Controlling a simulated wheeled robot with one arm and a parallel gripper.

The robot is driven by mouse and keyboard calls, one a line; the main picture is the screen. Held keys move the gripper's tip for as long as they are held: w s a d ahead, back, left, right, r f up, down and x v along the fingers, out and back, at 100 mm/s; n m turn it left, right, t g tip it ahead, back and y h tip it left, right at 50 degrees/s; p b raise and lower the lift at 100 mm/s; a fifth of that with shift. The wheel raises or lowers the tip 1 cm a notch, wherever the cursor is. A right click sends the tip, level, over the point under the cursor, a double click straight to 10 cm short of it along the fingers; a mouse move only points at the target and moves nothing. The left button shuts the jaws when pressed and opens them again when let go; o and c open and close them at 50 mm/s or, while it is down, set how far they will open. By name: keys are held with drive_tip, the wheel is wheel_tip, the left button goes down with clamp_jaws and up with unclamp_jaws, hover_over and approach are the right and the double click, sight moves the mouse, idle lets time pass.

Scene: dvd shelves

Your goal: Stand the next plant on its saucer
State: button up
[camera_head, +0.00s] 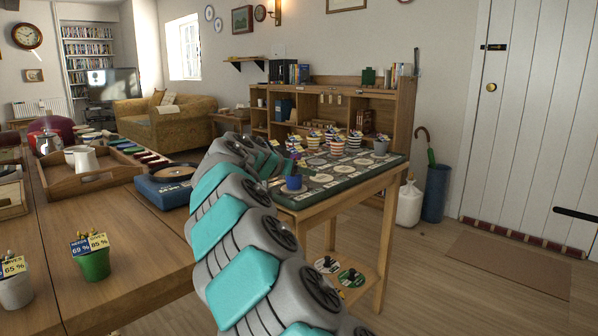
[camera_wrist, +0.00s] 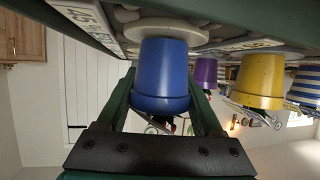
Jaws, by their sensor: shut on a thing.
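A blue pot (camera_head: 293,184) with label cards above it is at the near-left end of the green display board (camera_head: 345,187). In the wrist view, which is upside down, my gripper (camera_wrist: 161,82) is shut on the blue pot (camera_wrist: 162,62), one finger on each side. The pot's base is at a pale saucer (camera_wrist: 165,30); I cannot tell whether it touches or sits slightly above. The pot looks upright. A green pot (camera_head: 93,264) and a white pot (camera_head: 15,290), both with cards, stand on the wooden table at left.
Several potted plants (camera_head: 313,141) stand at the board's back; purple (camera_wrist: 206,72) and yellow (camera_wrist: 258,80) pots show close to my gripper. Pale saucers lie on the board's front part. A wooden tray (camera_head: 110,186) and a blue turntable (camera_head: 165,190) are on the left table.

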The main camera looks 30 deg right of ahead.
drive_tip(key=shift+f, duration=0.2)
drive_tip(key=o, duration=1.5)
drive_tip(key=shift+r, duration=0.1)
drive_tip(key=shift+o, duration=0.2)
drive_tip(key=shift+r, duration=0.15)
drive_tip(key=shift+s+a+r, duration=0.1)
drive_tip(key=shift+a, duration=0.1)
drive_tip(key=v, duration=1.1)
drive_tip(key=shift+a+b, duration=0.25)
drive_tip(key=shift+b, duration=0.05)
drive_tip(key=shift+s, duration=0.1)
